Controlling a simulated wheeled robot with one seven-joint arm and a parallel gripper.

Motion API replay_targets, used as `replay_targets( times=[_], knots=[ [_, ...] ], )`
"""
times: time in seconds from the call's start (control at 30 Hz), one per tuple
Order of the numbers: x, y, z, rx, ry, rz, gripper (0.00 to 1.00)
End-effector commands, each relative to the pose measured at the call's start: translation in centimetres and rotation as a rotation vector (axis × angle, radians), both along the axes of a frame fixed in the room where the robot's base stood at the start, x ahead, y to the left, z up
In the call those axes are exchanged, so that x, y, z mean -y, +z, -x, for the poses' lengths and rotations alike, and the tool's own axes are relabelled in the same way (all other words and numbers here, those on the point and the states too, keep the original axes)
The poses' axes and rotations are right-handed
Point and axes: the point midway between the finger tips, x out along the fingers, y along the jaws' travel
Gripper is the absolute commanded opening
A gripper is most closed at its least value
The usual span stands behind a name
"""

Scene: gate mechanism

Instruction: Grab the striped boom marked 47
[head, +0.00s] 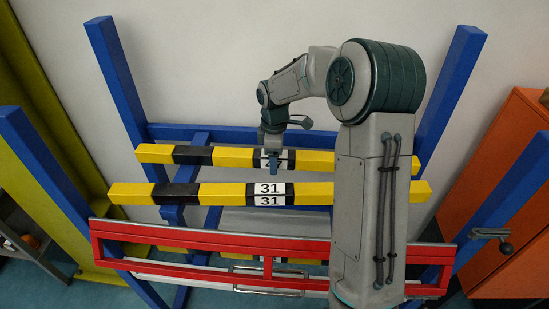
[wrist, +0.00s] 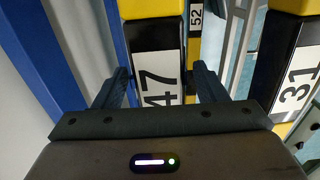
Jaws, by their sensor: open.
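The striped boom marked 47 (wrist: 151,60) lies between the two open fingers of my gripper (wrist: 162,85) in the wrist view, with its black band and white label facing up. In the head view the yellow and black boom (head: 232,157) is the rear one, and my gripper (head: 272,165) is at its label, partly covering the number. The fingers stand on either side of the boom. I cannot tell whether they touch it.
A second boom marked 31 (head: 225,194) lies parallel in front. A lower boom marked 52 (wrist: 195,20) shows below. A red frame (head: 215,240) crosses the front. Blue posts (head: 115,75) stand at the sides. An orange cabinet (head: 505,130) is at right.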

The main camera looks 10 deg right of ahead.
Motion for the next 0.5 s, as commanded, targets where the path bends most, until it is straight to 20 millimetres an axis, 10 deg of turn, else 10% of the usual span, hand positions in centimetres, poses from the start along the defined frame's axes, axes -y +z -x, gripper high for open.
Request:
replay_targets(
  times=[0.13,0.33,0.5],
  knots=[
    [-0.01,0.02,-0.01,0.0,0.0,0.0,0.6],
    [-0.01,0.05,-0.01,0.001,0.0,0.0,0.04],
    [-0.02,0.2,-0.08,0.003,0.0,0.0,0.0]
  ],
)
